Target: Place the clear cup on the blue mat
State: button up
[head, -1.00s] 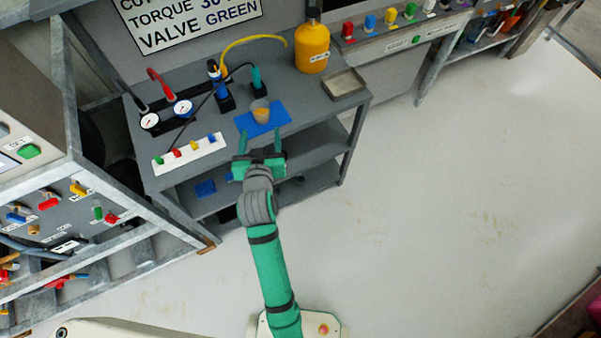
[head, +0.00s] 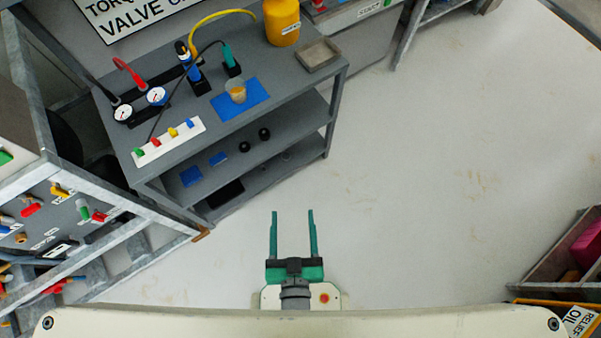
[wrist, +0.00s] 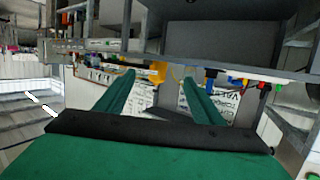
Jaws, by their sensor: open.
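The clear cup (head: 237,92) stands upright on the blue mat (head: 252,100), on the grey top of the workbench, in the head view. It has something orange-brown inside. My gripper (head: 293,213) is open and empty, drawn back over the floor close to my base, well apart from the cup. In the wrist view my two green fingers (wrist: 158,85) are spread with nothing between them. I cannot make out the cup or the mat in the wrist view.
On the bench (head: 236,129) are a white strip with coloured knobs (head: 170,140), two gauges, cables, a yellow bottle (head: 282,24) and a grey tray (head: 318,55). A rack (head: 70,220) stands at left. The floor (head: 430,180) at right is clear.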

jog(key=s+d+r, duration=0.2)
jog(key=s, duration=0.3)
jog(key=shift+r+h, duration=0.35)
jog(key=shift+h, duration=0.05)
jog(key=shift+s, duration=0.1)
dwell(0.8)
